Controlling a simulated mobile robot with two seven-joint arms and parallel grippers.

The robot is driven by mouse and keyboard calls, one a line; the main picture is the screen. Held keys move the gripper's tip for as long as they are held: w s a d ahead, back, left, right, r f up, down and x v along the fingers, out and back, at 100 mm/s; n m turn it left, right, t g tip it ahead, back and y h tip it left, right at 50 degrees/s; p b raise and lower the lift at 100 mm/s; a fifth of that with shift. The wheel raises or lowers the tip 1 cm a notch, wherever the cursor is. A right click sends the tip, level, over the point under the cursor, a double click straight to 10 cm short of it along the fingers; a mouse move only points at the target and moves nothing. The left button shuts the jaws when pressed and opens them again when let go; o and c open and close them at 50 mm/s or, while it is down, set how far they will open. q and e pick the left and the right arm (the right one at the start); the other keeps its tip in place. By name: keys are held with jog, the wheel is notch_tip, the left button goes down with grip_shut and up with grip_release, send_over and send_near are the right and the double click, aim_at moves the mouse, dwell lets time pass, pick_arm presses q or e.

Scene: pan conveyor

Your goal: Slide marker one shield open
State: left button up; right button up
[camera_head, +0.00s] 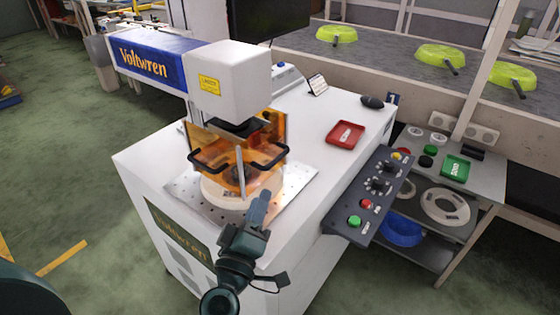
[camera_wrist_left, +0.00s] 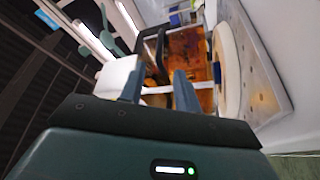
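The marker (camera_head: 229,84) is a white machine with a blue "Voltwren" arm. Its shield (camera_head: 221,174) is a clear orange guard under the marking head, with a black bar handle (camera_head: 238,165) across its front. The shield hangs around the work area above a cream round disc (camera_head: 222,198). My left gripper (camera_head: 262,198) is in front of the shield, below the handle's right part. In the left wrist view its two fingers (camera_wrist_left: 159,88) are apart, and the black handle (camera_wrist_left: 161,58) shows between and beyond them. Contact cannot be told. My right gripper is not visible.
A perforated plate (camera_head: 292,186) lies under the disc. A red tray (camera_head: 345,135) and a button panel (camera_head: 371,196) are to the right. A side shelf (camera_head: 478,178) holds a green tray (camera_head: 455,168). Green pans (camera_head: 440,55) stand on the conveyor (camera_head: 388,68) behind.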

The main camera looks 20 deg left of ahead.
aim_at(276, 160)
pick_arm(q)
jog(key=p+x, duration=0.1)
jog(key=x, duration=1.1)
jog(key=shift+c, duration=0.4)
grip_shut()
